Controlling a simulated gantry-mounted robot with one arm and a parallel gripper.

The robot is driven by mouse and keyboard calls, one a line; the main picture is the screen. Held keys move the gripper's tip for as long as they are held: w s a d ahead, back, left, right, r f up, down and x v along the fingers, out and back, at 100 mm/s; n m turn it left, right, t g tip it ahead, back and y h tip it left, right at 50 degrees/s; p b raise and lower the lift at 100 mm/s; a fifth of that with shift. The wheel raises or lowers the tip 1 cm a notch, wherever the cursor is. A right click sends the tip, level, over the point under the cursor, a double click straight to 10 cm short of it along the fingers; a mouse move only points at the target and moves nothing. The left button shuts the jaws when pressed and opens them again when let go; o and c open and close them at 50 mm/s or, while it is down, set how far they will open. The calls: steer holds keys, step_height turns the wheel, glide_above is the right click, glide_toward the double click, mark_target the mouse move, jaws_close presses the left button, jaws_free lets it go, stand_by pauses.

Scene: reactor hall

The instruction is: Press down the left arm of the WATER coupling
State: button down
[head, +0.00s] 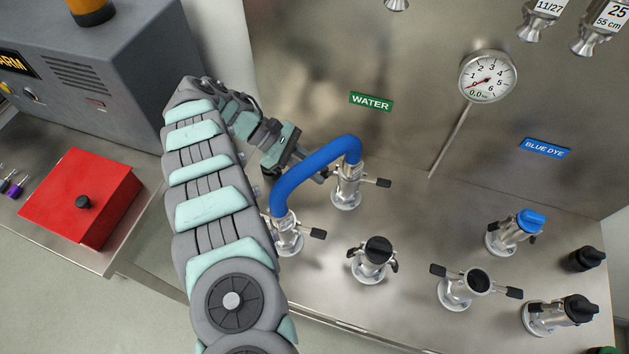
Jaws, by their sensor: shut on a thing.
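The WATER coupling (346,187) is a silver fitting standing on the steel bench below the green WATER label (371,101). One end of a bent blue hose (318,160) sits in its top. Its right arm (377,183) sticks straight out to the side with a black tip. My gripper (321,176) reaches in from the left, behind the hose, and is shut at the coupling's left side on its left arm. The jaws and hose hide most of that arm, so its exact angle cannot be told.
The hose's other end sits in a nearer coupling (287,236), partly behind my arm. A black-capped coupling (372,262) and an open one with spread arms (461,289) stand in front. A blue-capped coupling (507,237) is at right. A gauge (487,77) rises behind. A red box (82,196) is left.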

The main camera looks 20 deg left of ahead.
steer(key=shift+d+f+h+b, duration=0.1)
steer(key=shift+f+h+b, duration=0.35)
steer(key=shift+b, duration=1.3)
steer(key=shift+r+b, duration=0.15)
steer(key=shift+b, duration=0.15)
steer(key=c, duration=1.3)
jaws_free()
steer(key=shift+r, duration=0.2)
steer(key=shift+r+p, duration=4.15)
steer(key=shift+r, duration=5.75)
